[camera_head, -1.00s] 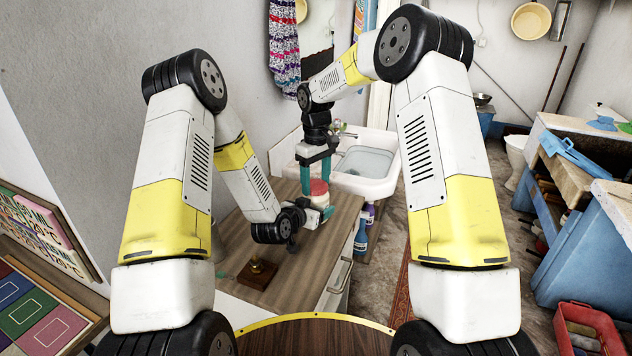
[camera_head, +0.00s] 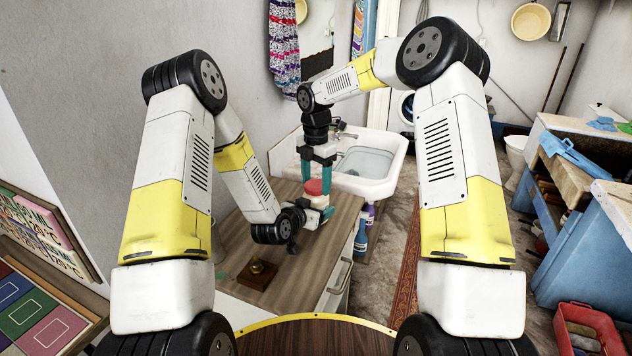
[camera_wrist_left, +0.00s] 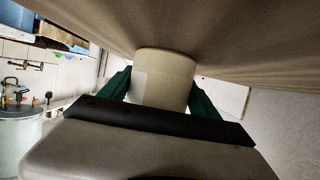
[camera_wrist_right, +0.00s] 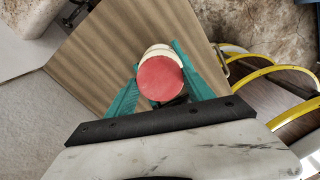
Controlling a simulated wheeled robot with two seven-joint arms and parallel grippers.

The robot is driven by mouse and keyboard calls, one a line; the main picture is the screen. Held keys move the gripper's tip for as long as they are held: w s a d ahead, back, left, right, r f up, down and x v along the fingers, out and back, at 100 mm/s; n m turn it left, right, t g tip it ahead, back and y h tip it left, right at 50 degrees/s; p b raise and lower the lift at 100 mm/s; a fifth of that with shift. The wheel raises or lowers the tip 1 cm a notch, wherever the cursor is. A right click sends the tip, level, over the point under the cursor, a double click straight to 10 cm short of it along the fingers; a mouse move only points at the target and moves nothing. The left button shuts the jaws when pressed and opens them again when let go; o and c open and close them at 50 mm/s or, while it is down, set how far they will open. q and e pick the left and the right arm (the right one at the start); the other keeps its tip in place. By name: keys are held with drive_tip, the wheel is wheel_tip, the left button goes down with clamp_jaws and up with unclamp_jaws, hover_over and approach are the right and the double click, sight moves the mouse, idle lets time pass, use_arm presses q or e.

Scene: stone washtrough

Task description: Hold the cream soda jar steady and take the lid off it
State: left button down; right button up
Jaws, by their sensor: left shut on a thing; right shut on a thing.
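The cream soda jar (camera_head: 317,201) stands on the wooden counter near the basin, its red lid (camera_head: 315,187) at its top. My left gripper (camera_wrist_left: 162,92) is shut around the jar's pale body (camera_wrist_left: 165,70) from the side; the jar looks upright. My right gripper (camera_head: 315,181) comes down from above and is shut on the lid, which shows as a red disc (camera_wrist_right: 162,80) between its teal fingers in the right wrist view. Cream jar body (camera_wrist_right: 158,52) shows behind it. I cannot tell whether there is a gap between lid and jar.
A white basin (camera_head: 377,187) with water lies just behind the jar. A small brass object on a wooden block (camera_head: 257,273) sits on the counter (camera_head: 300,262) nearer me. Bottles (camera_head: 361,236) stand beside the counter's right edge. The front of the counter is mostly clear.

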sight(316, 185)
drive_tip(key=shift+r, duration=0.15)
idle(0.3)
drive_tip(key=shift+r, duration=0.95)
drive_tip(key=shift+r, duration=2)
use_arm(q)
drive_tip(key=shift+c, duration=0.3)
unclamp_jaws()
